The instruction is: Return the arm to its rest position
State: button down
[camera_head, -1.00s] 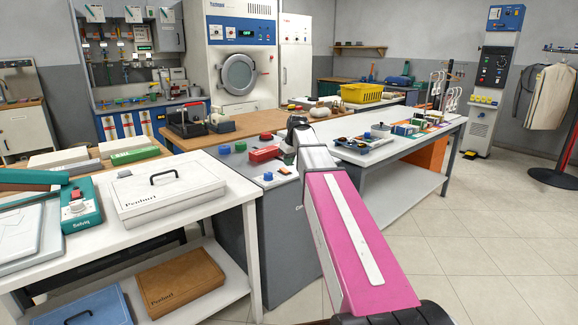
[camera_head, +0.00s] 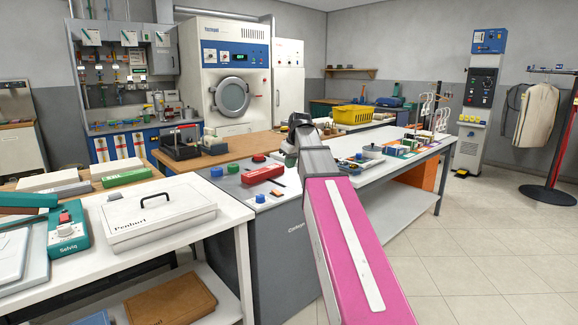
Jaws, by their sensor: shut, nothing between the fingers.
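My arm reaches up from the bottom edge, right of the middle. Its pink link (camera_head: 350,250) with a white strip leads to a grey link (camera_head: 318,162) and a dark joint (camera_head: 299,120) at the far end. My gripper cannot be made out; the arm's own far links seem to hide it. No held object shows.
A grey control cabinet (camera_head: 270,245) with coloured knobs stands just left of my arm. A white table (camera_head: 205,238) bearing a white case (camera_head: 155,212) is at left. A long table (camera_head: 425,158) with small items stands behind at right. Tiled floor (camera_head: 480,250) at right is clear.

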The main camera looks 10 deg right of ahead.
jog(key=s+a+f+m+g, duration=0.1)
jog(key=s+f+m, duration=0.1)
jog(key=s+f, duration=0.6)
jog(key=s+a+f+m+g+h, duration=0.1)
jog(key=s+f, duration=0.7)
jog(key=f, duration=1)
jog(key=s+a+f+m+g, duration=0.1)
jog(key=s+f+m, duration=0.2)
jog(key=s+f, duration=0.6)
notch_tip(320, 180, down, 5)
jog(key=shift+r+h, duration=0.1)
jog(key=shift+h, duration=0.3)
